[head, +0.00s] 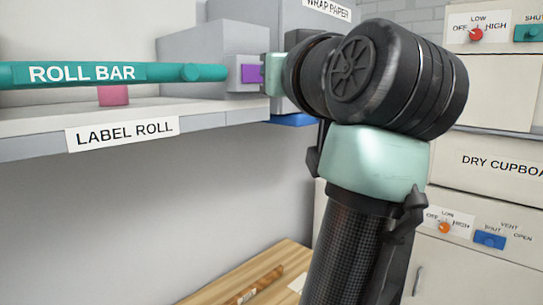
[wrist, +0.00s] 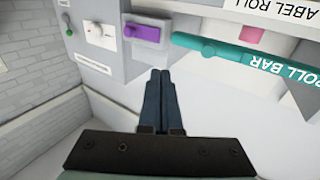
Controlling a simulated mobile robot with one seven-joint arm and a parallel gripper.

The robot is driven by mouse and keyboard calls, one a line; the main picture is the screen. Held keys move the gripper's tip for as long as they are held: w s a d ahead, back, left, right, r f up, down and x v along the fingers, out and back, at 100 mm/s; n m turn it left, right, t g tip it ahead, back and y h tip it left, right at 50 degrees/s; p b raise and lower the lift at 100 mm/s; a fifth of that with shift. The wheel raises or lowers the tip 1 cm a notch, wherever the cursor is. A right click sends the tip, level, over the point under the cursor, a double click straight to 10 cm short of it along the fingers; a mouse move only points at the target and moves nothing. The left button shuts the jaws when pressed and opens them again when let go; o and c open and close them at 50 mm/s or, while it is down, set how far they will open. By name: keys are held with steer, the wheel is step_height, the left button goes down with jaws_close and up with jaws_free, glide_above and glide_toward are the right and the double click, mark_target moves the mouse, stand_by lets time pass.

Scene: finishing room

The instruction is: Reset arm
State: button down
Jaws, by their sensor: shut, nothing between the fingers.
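My gripper (wrist: 160,76) shows in the wrist view with its two dark fingers together and nothing between them. The fingertips appear just below the left end of the teal roll bar (wrist: 240,55) and the purple block (wrist: 143,33) in that view. I cannot tell how far they are from either. In the head view my arm stands bent in the right half, and its black and pale green links hide the gripper there.
The roll bar (head: 120,73) runs in front of the shelf (head: 205,119) labelled LABEL ROLL, with a pink block (head: 113,96) behind it. A wooden surface (head: 240,277) lies below. The dry cupboard (head: 490,190) with knobs and switches stands at right.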

steer(key=s+f+m+t+h+b, duration=0.1)
steer(key=s+t+h, duration=0.2)
steer(key=s, duration=0.6)
steer(key=s+f+m+t+h+b, duration=0.1)
steer(key=s+m+t+h, duration=0.1)
steer(key=s+t, duration=0.4)
steer(key=s+d, duration=0.1)
steer(key=s, duration=0.3)
steer(key=shift+f+m+t+h+b, duration=0.25)
steer(key=shift+m+t+h+b, duration=0.05)
steer(key=shift+h+b, duration=0.1)
